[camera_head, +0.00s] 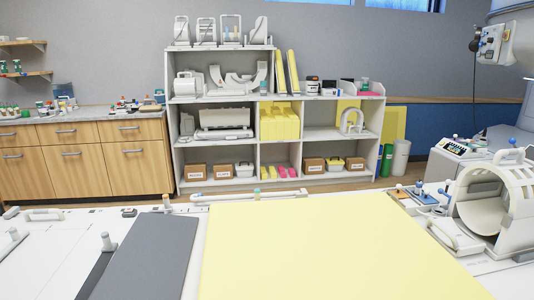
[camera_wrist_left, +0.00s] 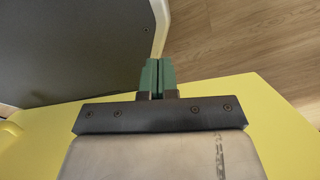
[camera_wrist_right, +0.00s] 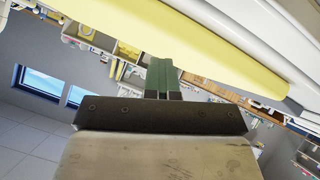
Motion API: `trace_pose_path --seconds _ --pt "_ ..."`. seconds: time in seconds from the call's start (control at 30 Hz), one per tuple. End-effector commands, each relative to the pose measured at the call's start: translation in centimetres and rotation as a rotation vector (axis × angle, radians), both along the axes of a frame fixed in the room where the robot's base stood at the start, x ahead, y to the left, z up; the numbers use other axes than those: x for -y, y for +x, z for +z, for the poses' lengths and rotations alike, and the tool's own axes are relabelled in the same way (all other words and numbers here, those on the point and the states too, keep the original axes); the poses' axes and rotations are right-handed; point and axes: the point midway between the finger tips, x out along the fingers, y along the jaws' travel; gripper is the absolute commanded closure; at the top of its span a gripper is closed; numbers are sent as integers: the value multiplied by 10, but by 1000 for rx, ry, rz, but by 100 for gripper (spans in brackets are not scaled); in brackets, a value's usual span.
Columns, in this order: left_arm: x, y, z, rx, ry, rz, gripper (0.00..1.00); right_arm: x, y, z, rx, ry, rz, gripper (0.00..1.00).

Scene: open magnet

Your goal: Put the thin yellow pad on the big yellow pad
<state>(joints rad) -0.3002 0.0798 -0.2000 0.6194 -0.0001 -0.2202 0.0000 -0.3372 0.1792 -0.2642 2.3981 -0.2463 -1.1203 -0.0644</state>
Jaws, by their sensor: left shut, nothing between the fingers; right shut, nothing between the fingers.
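A big yellow pad (camera_head: 320,250) lies flat on the white table in the head view, filling the front middle. Two narrow yellow pads (camera_head: 287,72) stand upright on the shelf unit, and a yellow panel (camera_head: 396,130) leans by the wall right of it; I cannot tell which is the thin yellow pad. My left gripper (camera_wrist_left: 157,62) is shut and empty; a yellow surface (camera_wrist_left: 265,110) shows behind it in the left wrist view. My right gripper (camera_wrist_right: 161,62) is shut and empty, with a long yellow surface (camera_wrist_right: 210,55) beyond it. Neither gripper shows in the head view.
A dark grey pad (camera_head: 155,255) lies left of the big yellow pad. A white ring-shaped coil (camera_head: 500,205) stands at the table's right. Behind is the shelf unit (camera_head: 377,150) with boxes and yellow blocks (camera_head: 280,122). Wooden cabinets (camera_head: 75,160) stand back left.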

Motion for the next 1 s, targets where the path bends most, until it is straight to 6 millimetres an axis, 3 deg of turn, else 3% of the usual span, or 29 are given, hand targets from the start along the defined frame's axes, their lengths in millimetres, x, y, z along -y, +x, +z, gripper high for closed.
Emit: trace_pose_path --seconds 0.1,0.37,0.57,0.77,1.0 --pt "0 0 0 0 0 0 100 11 -44 -34 -237 74 -74 100" --pt "0 0 0 0 0 0 100 22 -133 -72 -643 180 -185 100" --pt "0 -1 7 0 0 0 100 19 -120 -116 -673 177 -187 100" --pt "0 0 14 0 0 0 100 18 -114 -173 -698 171 -185 100" --pt "0 0 27 0 0 0 100 19 -128 -269 -744 160 -182 100"
